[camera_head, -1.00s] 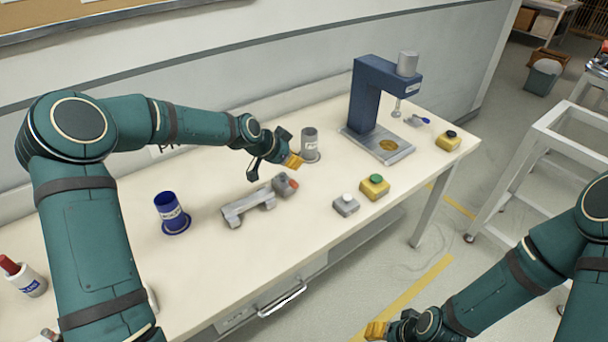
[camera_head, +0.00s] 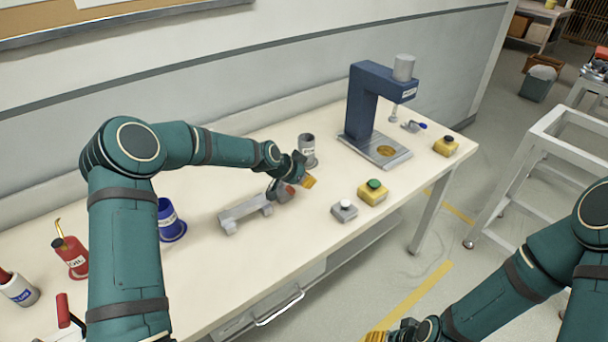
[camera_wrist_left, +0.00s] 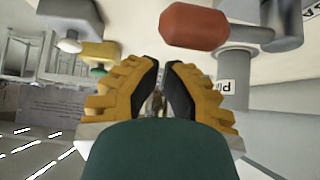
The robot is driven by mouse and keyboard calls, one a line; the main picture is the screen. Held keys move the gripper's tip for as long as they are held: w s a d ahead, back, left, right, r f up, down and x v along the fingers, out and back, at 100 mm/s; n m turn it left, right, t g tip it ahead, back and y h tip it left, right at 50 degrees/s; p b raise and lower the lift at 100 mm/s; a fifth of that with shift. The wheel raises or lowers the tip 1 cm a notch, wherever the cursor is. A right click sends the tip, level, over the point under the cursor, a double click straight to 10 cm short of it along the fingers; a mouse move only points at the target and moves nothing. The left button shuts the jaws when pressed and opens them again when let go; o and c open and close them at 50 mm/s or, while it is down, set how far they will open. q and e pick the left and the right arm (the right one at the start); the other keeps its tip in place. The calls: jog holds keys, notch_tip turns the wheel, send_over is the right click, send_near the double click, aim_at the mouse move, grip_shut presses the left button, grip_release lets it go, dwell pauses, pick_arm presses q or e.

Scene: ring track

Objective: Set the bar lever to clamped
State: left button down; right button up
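The grey bar fixture (camera_head: 243,211) lies on the bench with a grey block and a red-orange grip (camera_head: 290,189) at its right end. I take this as the bar lever; no position marks are readable. The red grip (camera_wrist_left: 193,26) shows large at the top of the left wrist view, on a grey shaft. My left gripper (camera_head: 307,181) is beside the grip, partly covering that end in the head view. In the wrist view its yellow fingertips (camera_wrist_left: 163,66) nearly meet, with the grip beyond them, not between. My right gripper (camera_head: 378,337) is cut off at the bottom edge.
A grey cup (camera_head: 306,148) stands close behind the left gripper. A white-button box (camera_head: 344,211) and green-button box (camera_head: 372,193) sit to the right. A blue press (camera_head: 360,105) stands behind them.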

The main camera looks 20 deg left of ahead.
aim_at(286, 188)
pick_arm(q)
jog(key=shift+s+a+f, duration=0.1)
jog(key=shift+s+a, duration=0.75)
jog(key=shift+s, duration=0.25)
